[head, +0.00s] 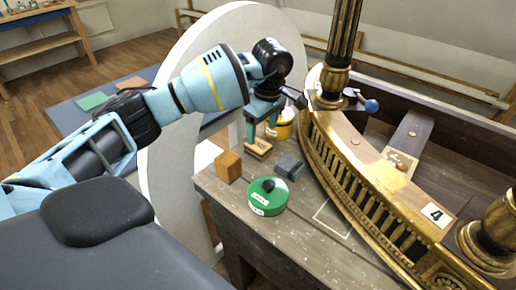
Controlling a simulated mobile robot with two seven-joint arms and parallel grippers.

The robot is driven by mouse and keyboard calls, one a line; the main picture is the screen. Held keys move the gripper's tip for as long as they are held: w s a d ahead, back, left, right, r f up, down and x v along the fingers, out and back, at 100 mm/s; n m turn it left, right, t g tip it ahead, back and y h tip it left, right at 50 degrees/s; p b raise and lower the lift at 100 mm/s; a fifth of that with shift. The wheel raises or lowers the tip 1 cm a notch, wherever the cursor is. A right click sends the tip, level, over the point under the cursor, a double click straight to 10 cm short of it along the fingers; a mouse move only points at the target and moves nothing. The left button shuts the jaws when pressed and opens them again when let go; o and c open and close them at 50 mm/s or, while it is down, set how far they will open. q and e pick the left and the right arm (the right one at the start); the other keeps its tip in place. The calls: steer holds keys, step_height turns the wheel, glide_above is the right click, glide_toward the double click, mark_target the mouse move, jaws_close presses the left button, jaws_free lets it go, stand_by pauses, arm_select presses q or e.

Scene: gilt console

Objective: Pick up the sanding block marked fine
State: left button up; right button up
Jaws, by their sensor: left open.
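My left gripper (262,131) is open and points down over the work surface. A small tan block (258,150) with a dark marking on its side sits right below its fingertips. The marking is too small to read, and I cannot tell whether the fingers touch the block. An orange-brown block (228,166) stands to the left, with no readable mark. A grey block-like object (289,167) lies to the right. I cannot tell from lettering which is marked fine. My right gripper is not in view.
A round green tin (267,197) with a dark knob stands in front of the blocks. A yellow container (281,126) is behind the gripper. The curved gilt balustrade (352,182) bounds the right side. The wooden worktop (305,245) is bare toward the front.

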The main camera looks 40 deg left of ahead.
mark_target(258, 144)
arm_select(q)
steer(key=f, duration=0.2)
steer(key=a+f, duration=0.1)
steer(key=f, duration=0.2)
steer(key=shift+s, duration=0.15)
steer(key=c, duration=1.1)
steer(key=shift+r, duration=5.05)
steer(key=o, duration=0.5)
steer(key=shift+c, duration=0.2)
steer(key=c, duration=0.3)
